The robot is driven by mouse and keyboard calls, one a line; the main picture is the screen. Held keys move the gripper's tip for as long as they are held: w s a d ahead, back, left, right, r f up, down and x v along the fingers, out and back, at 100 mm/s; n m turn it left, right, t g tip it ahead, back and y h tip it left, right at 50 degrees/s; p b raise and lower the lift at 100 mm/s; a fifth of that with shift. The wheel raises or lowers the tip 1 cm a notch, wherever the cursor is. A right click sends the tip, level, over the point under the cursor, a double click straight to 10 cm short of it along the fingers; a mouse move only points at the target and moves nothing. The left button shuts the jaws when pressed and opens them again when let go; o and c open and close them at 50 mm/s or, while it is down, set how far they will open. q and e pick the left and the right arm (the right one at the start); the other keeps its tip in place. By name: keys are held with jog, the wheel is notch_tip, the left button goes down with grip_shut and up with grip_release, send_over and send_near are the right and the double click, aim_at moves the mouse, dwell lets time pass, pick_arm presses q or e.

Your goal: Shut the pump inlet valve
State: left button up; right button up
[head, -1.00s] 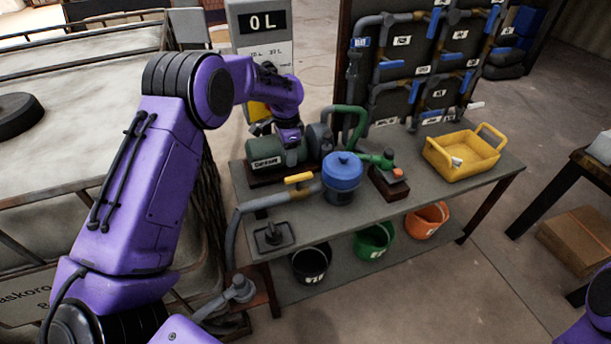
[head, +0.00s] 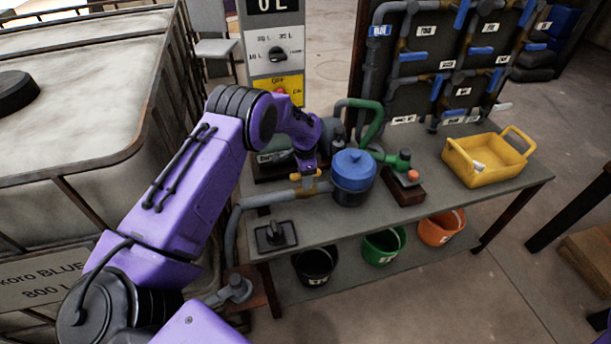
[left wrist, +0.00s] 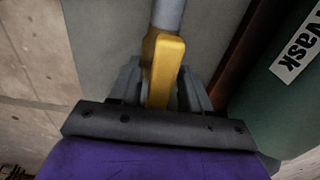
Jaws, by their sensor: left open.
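The pump inlet valve has a yellow lever handle (left wrist: 163,70) on the grey inlet pipe (head: 272,198), left of the blue-lidded strainer (head: 353,172). In the left wrist view the handle runs in line with the pipe (left wrist: 168,14). My left gripper (head: 310,182) is over the valve and hides part of the handle in the head view. In the left wrist view its two grey fingers (left wrist: 163,88) are open, one on each side of the handle. I cannot tell whether they touch it. My right gripper is out of view.
The green pump (head: 275,158) stands close behind the valve, and its label shows in the left wrist view. A green discharge valve (head: 400,160) and a yellow crate (head: 480,175) stand to the right. A black pedal-like block (head: 275,236) lies at the bench's front left. Buckets stand below.

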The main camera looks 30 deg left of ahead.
pick_arm(q)
jog(key=shift+d+f, duration=0.1)
jog(key=shift+f, duration=0.3)
jog(key=shift+c, duration=0.3)
grip_shut()
